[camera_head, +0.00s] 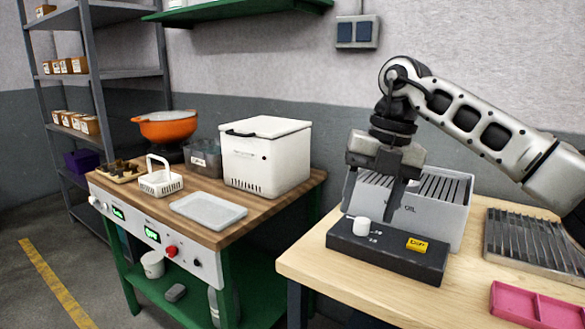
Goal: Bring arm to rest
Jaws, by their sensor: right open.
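My right arm comes in from the right, and its gripper (374,197) points down with its two fingers apart. Nothing shows between the fingers. The gripper is above a black block (386,257) on the light wooden table. A small white cylinder (361,226) stands on the block, just below the fingertips and apart from them as far as I can tell. A yellow tag (416,245) is on the block's right part. The gripper hides part of a grey slotted bin (440,215) behind it. My left gripper is not in view.
A pink tray (535,305) and a dark ribbed rack (530,240) lie on the table's right side. On the wooden-topped bench at left are a white box (265,155), an orange pot (166,127), a white basket (160,182) and a pale tray (208,211). A gap separates bench and table.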

